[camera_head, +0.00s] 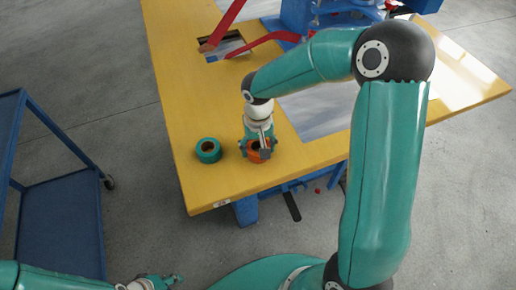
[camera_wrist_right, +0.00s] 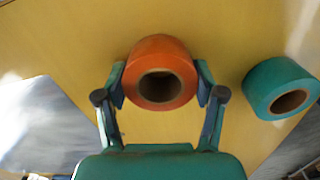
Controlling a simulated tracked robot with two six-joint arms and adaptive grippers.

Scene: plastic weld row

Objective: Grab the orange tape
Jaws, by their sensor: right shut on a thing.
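The orange tape (camera_head: 256,156) is a roll on the yellow table near its front edge, partly hidden by my right gripper in the head view. In the right wrist view the orange tape (camera_wrist_right: 161,72) sits between the fingers with its hole facing the camera. My right gripper (camera_head: 262,148) comes down over it from above. In the wrist view the right gripper (camera_wrist_right: 160,85) is shut on the roll, one finger against each side. My left gripper (camera_head: 160,282) is at the bottom left of the head view, low and away from the table, too small to judge its fingers.
A green tape roll (camera_head: 208,150) lies just left of the orange one; it also shows in the wrist view (camera_wrist_right: 282,88). The yellow table (camera_head: 180,60) holds red-handled blue equipment (camera_head: 300,15) at the back. A blue cart (camera_head: 60,215) stands at the left.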

